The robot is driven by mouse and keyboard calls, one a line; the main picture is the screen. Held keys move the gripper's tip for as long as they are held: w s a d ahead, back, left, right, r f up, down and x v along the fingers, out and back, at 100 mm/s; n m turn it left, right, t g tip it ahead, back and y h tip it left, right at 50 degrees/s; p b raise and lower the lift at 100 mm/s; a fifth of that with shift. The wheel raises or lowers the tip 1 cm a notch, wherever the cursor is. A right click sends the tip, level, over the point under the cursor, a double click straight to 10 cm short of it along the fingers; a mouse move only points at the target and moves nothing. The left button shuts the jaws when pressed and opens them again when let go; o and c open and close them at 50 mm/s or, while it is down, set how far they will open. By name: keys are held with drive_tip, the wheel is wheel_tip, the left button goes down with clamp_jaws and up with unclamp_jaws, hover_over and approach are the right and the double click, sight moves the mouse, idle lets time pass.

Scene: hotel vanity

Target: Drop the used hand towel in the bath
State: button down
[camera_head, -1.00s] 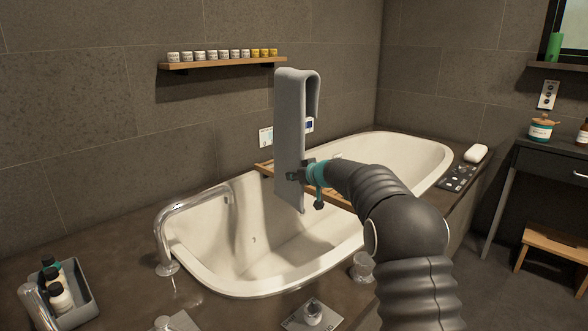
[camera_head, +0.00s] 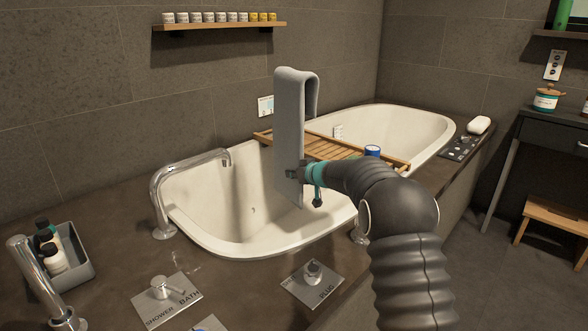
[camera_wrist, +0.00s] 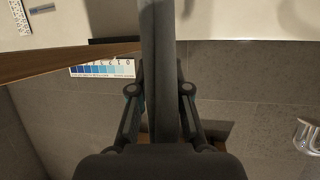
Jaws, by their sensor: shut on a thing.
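The used hand towel (camera_head: 288,130) is grey and hangs upright, folded over at its top like a hook. My gripper (camera_head: 301,173) is shut on the towel's lower part, at its right side. In the wrist view the towel (camera_wrist: 158,60) stands edge-on between the two fingers of my gripper (camera_wrist: 160,92). The bath (camera_head: 215,245) is a white tub set in a dark surround. In the head view the towel appears in front of the tub's middle. Its lower end shows against the tub's inside, apart from the floor of the tub.
A chrome spout (camera_head: 165,195) arches over the tub's left end. A bottle caddy (camera_head: 75,268) stands at the left. A plug control (camera_head: 313,275) sits in front.

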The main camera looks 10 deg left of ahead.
sight(294, 164)
drive_tip(key=shift+f+b, duration=1.05)
drive_tip(key=shift+f, duration=2.4)
drive_tip(key=c, duration=1.1)
unclamp_jaws()
drive_tip(key=shift+o, duration=0.2)
drive_tip(key=shift+r, duration=0.1)
wheel_tip(294, 164, up, 10)
drive_tip(key=shift+f, duration=0.1)
